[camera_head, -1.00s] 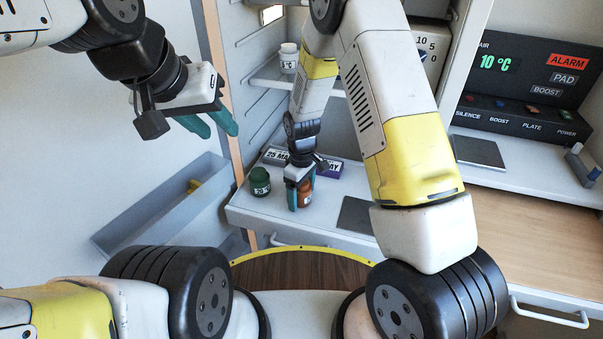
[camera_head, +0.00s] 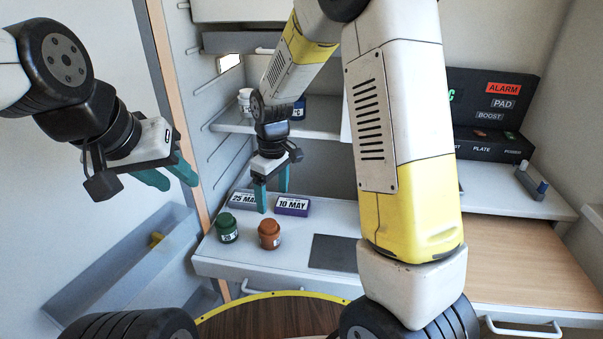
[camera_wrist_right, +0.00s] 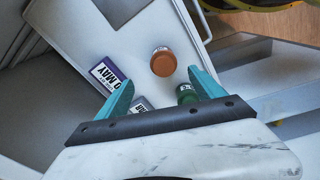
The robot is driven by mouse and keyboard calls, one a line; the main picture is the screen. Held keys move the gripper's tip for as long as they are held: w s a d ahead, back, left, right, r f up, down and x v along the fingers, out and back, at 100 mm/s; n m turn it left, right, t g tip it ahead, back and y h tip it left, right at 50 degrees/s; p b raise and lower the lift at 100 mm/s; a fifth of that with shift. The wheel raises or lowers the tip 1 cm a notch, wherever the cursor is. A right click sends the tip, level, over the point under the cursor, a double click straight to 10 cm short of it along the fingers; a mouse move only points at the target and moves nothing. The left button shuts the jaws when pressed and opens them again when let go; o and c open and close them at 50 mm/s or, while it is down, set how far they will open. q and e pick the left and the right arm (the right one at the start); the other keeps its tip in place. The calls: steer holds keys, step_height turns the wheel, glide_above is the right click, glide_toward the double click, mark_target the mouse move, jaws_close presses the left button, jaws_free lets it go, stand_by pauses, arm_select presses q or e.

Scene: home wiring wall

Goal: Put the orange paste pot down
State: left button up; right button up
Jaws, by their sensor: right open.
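The orange paste pot (camera_head: 269,234) stands upright on the white shelf surface (camera_head: 330,222), to the right of a green pot (camera_head: 227,228). In the right wrist view the orange pot (camera_wrist_right: 163,62) lies ahead of the fingers, clear of both. My right gripper (camera_head: 272,198) is open and empty, above and behind the orange pot in the head view. It shows in the right wrist view with its two teal fingers spread (camera_wrist_right: 160,88). My left gripper (camera_head: 171,178) hangs at the left, away from the pots, with its teal fingers apart and nothing seen between them.
Date blocks reading 25 MAR (camera_head: 243,200) and 10 MAY (camera_head: 292,206) stand behind the pots, close to my right gripper. A dark grey plate (camera_head: 333,253) lies to the right. White and blue-marked containers stand on the upper shelf (camera_head: 318,122). A grey trough (camera_head: 120,270) is at left.

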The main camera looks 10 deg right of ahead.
steer(key=s+d+r+m+t+y, duration=0.1)
steer(key=s+d+r+m, duration=0.1)
steer(key=s+d+r, duration=0.35)
steer(key=s+d+r+m+t+y, duration=0.1)
steer(key=s+d+r+m+t, duration=0.15)
steer(key=r, duration=0.55)
steer(key=s+d+r+m+t, duration=0.1)
steer(key=s+d+r+m, duration=0.1)
steer(key=s, duration=0.3)
steer(key=s+d+r+m+t, duration=0.1)
steer(key=s+d+r+m, duration=0.1)
steer(key=s, duration=0.4)
step_height(320, 180, up, 2)
steer(key=shift+d+r+m, duration=0.1)
steer(key=shift+d+m, duration=0.1)
steer(key=shift+m, duration=0.35)
